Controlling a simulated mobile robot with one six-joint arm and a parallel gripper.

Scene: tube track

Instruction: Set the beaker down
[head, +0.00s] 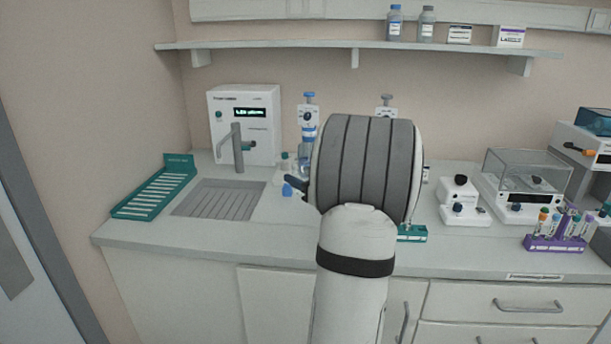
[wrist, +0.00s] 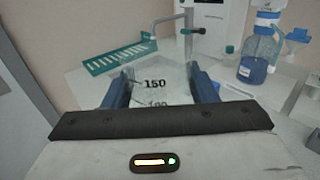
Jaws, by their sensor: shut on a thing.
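In the wrist view a clear beaker (wrist: 162,97) with black volume marks, one reading 150, sits between the two blue fingers of my gripper (wrist: 161,75). The fingers are shut on its sides. The beaker's base is hidden, so I cannot tell whether it touches the surface. In the head view my arm blocks most of the gripper, and I cannot make out the beaker there.
A ribbed grey sink area (head: 212,203) lies beside a green rack (head: 147,202) and a grey tap (head: 237,150). A bottle of blue liquid (wrist: 258,55) stands right of the beaker. A balance (head: 515,185) and purple tube rack (head: 553,244) are farther right.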

